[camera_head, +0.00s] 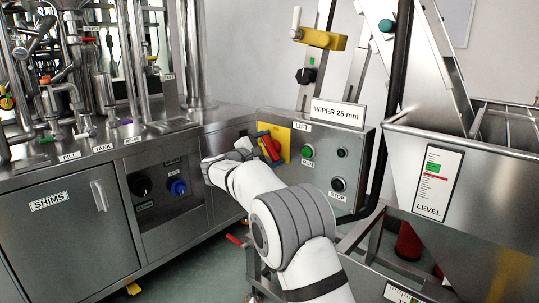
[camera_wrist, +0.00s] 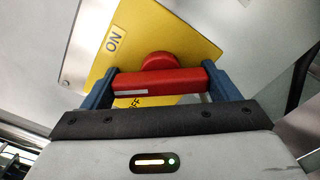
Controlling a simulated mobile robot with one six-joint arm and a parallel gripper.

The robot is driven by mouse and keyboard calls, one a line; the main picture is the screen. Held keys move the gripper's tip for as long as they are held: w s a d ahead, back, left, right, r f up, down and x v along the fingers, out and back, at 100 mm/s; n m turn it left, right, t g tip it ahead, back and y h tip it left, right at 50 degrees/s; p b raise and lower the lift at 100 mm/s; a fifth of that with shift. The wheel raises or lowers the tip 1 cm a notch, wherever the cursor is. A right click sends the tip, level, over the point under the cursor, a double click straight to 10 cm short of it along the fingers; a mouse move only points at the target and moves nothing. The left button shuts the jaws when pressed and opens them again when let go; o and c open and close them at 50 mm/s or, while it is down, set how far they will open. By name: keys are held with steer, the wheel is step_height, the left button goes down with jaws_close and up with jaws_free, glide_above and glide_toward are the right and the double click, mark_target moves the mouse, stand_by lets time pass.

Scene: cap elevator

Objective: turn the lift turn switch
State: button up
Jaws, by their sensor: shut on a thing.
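The lift turn switch is a red handle (camera_wrist: 160,82) with a round red hub on a yellow plate (camera_wrist: 112,48). My gripper (camera_wrist: 163,86) is shut on the handle, with a blue finger at each end of the red bar. "ON" shows at the plate's left in the wrist view; the lettering below the bar is partly hidden. In the head view, my gripper (camera_head: 259,146) partly hides the plate.
The lift box (camera_head: 325,150) carries a green RUN button (camera_head: 308,152) and a black STOP button (camera_head: 338,184) right of the switch. A steel hopper (camera_head: 465,165) stands at the right. A steel cabinet (camera_head: 70,235) with pipes above stands at the left.

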mark_target(267, 149)
steer(key=shift+m+b, duration=0.85)
steer(key=shift+m, duration=0.65)
steer(key=o, duration=0.9)
steer(key=p+v, duration=0.2)
steer(key=v, duration=0.5)
steer(key=shift+w+r, duration=0.1)
steer(key=shift+s+a, duration=0.3)
steer(key=shift+s, duration=0.1)
